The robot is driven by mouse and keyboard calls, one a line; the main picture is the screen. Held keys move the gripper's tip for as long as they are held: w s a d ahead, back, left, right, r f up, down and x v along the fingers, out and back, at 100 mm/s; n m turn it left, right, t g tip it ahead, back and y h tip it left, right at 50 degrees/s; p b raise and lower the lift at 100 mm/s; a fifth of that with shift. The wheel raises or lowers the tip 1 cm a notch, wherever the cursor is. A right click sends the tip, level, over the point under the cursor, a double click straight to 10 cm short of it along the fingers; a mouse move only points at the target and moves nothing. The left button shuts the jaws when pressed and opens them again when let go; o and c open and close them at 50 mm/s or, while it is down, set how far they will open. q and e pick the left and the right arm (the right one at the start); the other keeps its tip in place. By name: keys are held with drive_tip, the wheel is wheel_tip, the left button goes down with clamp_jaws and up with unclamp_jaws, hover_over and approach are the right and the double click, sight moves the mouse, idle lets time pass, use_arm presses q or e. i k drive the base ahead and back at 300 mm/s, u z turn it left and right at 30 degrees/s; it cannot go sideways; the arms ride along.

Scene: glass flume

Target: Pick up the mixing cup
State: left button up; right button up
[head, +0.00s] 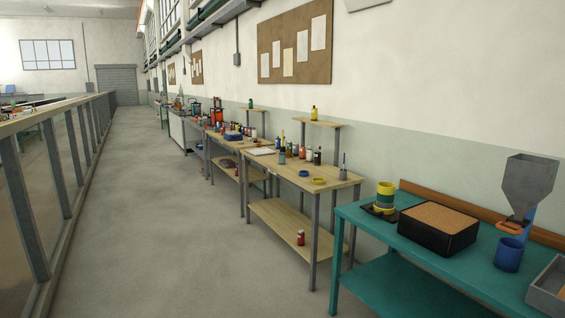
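A blue cup (508,255) stands upright on the teal table (440,277) at the right, below and in front of a grey hopper. A stack of yellow and green round vessels (385,196) stands on a dark tray at the left of the same table. I cannot tell for sure which of these is the mixing cup. Neither of my grippers shows in the head view.
A black box with a brown top (438,228) sits between the stack and the blue cup. The grey hopper (528,185) and a grey tray (549,290) are at the right. Wooden benches (320,194) line the wall. The grey aisle floor (150,220) is clear beside a railing (65,165).

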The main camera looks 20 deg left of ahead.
sight(282, 158)
drive_tip(key=u, duration=0.45)
drive_tip(key=i, duration=1.95)
drive_tip(key=u, duration=0.75)
drive_tip(key=i, duration=2.75)
drive_tip(key=z, duration=0.3)
drive_tip(key=i, duration=1.2)
drive_tip(key=z, duration=0.3)
